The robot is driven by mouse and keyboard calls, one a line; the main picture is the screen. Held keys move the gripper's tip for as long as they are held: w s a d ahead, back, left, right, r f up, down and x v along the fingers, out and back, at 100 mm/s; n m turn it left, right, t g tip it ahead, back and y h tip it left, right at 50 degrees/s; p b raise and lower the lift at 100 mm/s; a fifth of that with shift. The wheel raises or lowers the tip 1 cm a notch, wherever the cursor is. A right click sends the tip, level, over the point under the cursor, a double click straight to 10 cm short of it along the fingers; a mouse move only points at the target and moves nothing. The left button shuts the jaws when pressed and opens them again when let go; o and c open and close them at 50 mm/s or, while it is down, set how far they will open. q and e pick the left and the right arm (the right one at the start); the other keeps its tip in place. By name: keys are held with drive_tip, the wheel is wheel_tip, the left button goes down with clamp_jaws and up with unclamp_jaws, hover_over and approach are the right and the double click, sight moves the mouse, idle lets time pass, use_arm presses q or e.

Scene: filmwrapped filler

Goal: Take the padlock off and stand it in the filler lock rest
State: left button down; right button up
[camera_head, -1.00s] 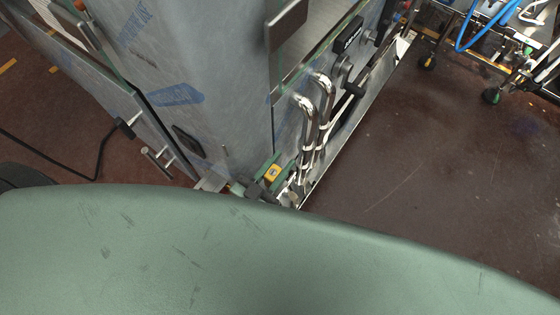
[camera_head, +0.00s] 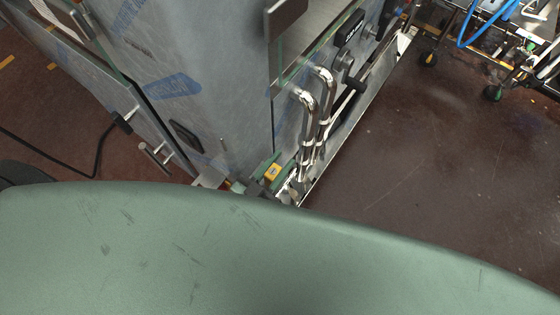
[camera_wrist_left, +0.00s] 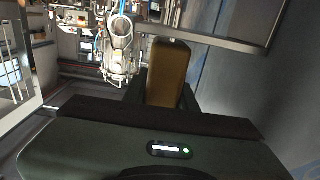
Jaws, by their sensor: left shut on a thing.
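The padlock (camera_head: 273,171) is a small yellow-brass block with a label, low beside the corner of the grey filler machine (camera_head: 205,80). My left gripper (camera_head: 266,180) is at it, partly hidden behind the green body shell in front. In the left wrist view the padlock (camera_wrist_left: 168,75) is a tall brown-yellow block between the dark fingers, which are shut on it. Its shackle is hidden, so I cannot tell whether it hangs on anything. I cannot make out the lock rest. My right gripper is not in view.
Bent chrome pipes (camera_head: 316,110) stand close to the right of the padlock on the machine's side. A T-shaped handle (camera_head: 155,155) sticks out at the left. Trolleys with blue hose (camera_head: 466,30) stand at the far right. The red-brown floor (camera_head: 420,160) at right is clear.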

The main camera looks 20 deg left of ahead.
sight(268, 181)
use_arm(q)
drive_tip(key=shift+f, duration=0.3)
idle(0.5)
drive_tip(key=c, duration=1.1)
unclamp_jaws()
drive_tip(key=shift+o, duration=0.2)
drive_tip(key=b+v, duration=0.1)
drive_tip(key=v, duration=0.6)
drive_tip(key=shift+s+a, duration=0.1)
drive_tip(key=shift+s, duration=0.3)
